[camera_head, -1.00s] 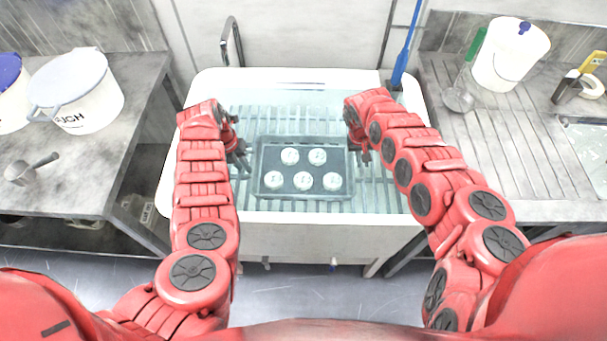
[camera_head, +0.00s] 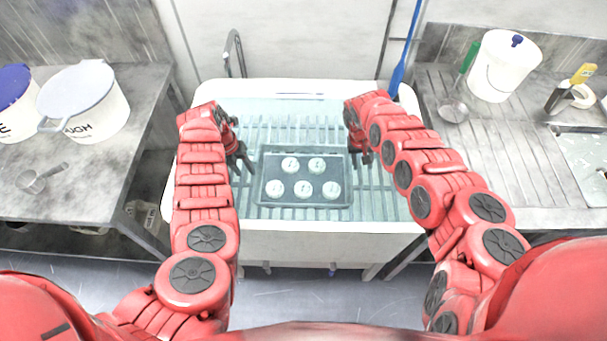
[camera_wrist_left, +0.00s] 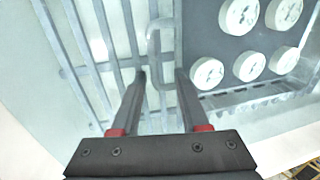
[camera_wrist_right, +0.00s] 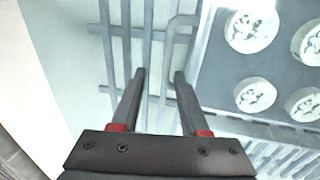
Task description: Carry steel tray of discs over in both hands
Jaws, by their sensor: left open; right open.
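The steel tray (camera_head: 262,190) lies on slatted bars in a white tub, with several white discs (camera_head: 303,189) on it. My left gripper (camera_head: 243,163) is open at the tray's left side. In the left wrist view, a thin looped tray handle (camera_wrist_left: 153,45) runs between and just beyond the open fingertips (camera_wrist_left: 160,75). My right gripper (camera_head: 360,158) is open at the tray's right side. In the right wrist view, the other looped handle (camera_wrist_right: 170,40) lies at the open fingertips (camera_wrist_right: 160,73). Neither gripper is closed on a handle. Forearms partly hide the tub's sides.
The white tub (camera_head: 320,225) has a raised rim around the tray. A left counter (camera_head: 100,170) holds white buckets (camera_head: 85,105) and a scoop (camera_head: 38,178). A right steel drainboard (camera_head: 490,160) holds a bucket (camera_head: 500,68) and a ladle (camera_head: 453,108). A blue-handled tool (camera_head: 400,70) stands behind.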

